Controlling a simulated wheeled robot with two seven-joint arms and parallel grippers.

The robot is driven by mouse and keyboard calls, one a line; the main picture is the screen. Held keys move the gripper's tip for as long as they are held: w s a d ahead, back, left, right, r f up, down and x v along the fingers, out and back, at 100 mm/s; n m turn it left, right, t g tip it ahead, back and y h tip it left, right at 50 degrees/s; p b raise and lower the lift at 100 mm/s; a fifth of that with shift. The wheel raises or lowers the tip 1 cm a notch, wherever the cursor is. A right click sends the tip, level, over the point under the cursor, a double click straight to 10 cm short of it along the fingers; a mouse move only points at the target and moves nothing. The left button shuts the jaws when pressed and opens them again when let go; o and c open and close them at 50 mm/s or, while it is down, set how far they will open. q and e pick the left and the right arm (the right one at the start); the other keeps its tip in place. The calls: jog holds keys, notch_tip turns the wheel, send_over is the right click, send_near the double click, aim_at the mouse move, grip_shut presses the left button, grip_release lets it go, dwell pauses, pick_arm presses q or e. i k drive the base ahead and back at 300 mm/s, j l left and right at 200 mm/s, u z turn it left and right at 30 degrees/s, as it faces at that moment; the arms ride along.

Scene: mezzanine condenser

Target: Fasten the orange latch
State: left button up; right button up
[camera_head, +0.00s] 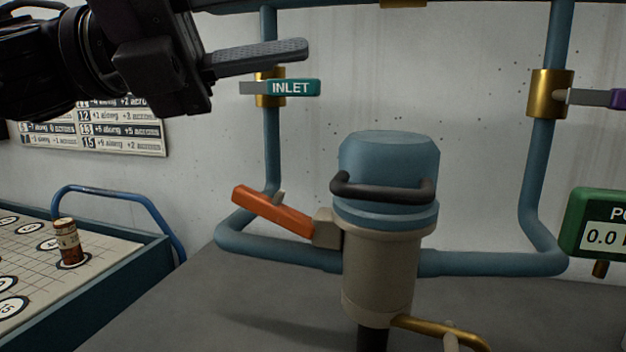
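The orange latch (272,211) is a flat bar that sticks out to the upper left from a beige block (327,229) on the canister's left side. Its free end is tilted up and away from the canister. The canister has a beige body (380,270) and a blue cap (388,158) with a dark curved handle (383,191). My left gripper (300,49) is above and left of the latch, apart from it. Only one grey finger shows clearly, pointing right, so its opening cannot be told. My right gripper is not in view.
Blue pipes (480,263) run behind and around the canister. A teal INLET tag (293,88) hangs near my left finger. A green gauge (598,224) is at right, a brass lever (430,327) below. A blue-edged tray (110,285) holds a small brown vial (67,242).

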aim_at(273, 210)
jog(key=k, duration=0.9)
